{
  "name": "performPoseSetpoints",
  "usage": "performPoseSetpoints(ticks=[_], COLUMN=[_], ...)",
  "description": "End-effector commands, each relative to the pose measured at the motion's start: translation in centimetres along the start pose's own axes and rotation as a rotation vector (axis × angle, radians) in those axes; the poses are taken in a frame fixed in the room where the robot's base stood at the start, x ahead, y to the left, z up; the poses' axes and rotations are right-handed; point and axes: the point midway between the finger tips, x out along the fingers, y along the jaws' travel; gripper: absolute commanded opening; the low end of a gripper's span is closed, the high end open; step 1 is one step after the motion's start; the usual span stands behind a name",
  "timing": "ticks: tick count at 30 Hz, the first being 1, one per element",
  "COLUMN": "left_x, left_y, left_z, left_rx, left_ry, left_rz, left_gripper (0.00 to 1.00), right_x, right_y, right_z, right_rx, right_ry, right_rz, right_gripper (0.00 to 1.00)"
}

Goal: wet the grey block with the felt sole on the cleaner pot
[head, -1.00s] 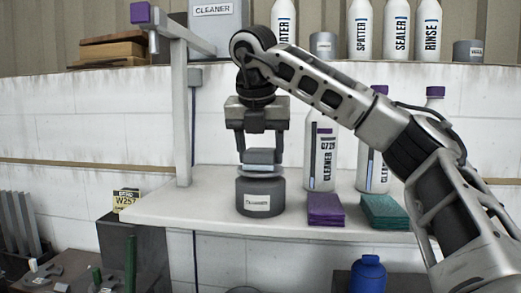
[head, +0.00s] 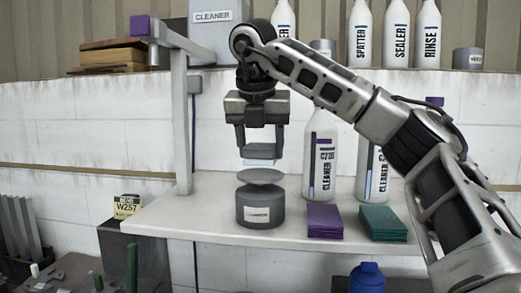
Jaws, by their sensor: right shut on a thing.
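My right gripper (head: 259,151) is shut on the grey block (head: 259,162) and holds it above the cleaner pot. The cleaner pot (head: 260,212) is a dark grey round pot with a white label, standing upright on the white shelf (head: 185,212). A shallow grey dish (head: 260,177) sits on top of the pot. A small gap shows between the block and the dish. Whether the sole is wet cannot be told. My left gripper is not in view.
Purple pads (head: 325,221) and green pads (head: 383,223) lie right of the pot. Two white cleaner bottles (head: 321,160) stand behind them. A grey post with an arm (head: 181,120) rises at the left. The shelf left of the pot is clear.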

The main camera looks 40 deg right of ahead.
Motion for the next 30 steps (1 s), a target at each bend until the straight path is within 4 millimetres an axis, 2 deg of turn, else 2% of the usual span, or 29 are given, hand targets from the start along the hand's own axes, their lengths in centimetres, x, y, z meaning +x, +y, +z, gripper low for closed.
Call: performPoseSetpoints(ticks=[13,30], left_x=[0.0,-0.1], left_y=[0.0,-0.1], left_z=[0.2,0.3], left_rx=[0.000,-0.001], left_ry=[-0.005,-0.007], left_rz=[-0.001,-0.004], left_gripper=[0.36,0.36], right_x=[-3.2,-3.4], right_y=[0.0,0.0], right_z=[1.3,1.3], right_rx=[0.000,0.000], right_ry=[-0.002,-0.001], right_rz=[0.002,0.002], right_gripper=[0.36,0.36])
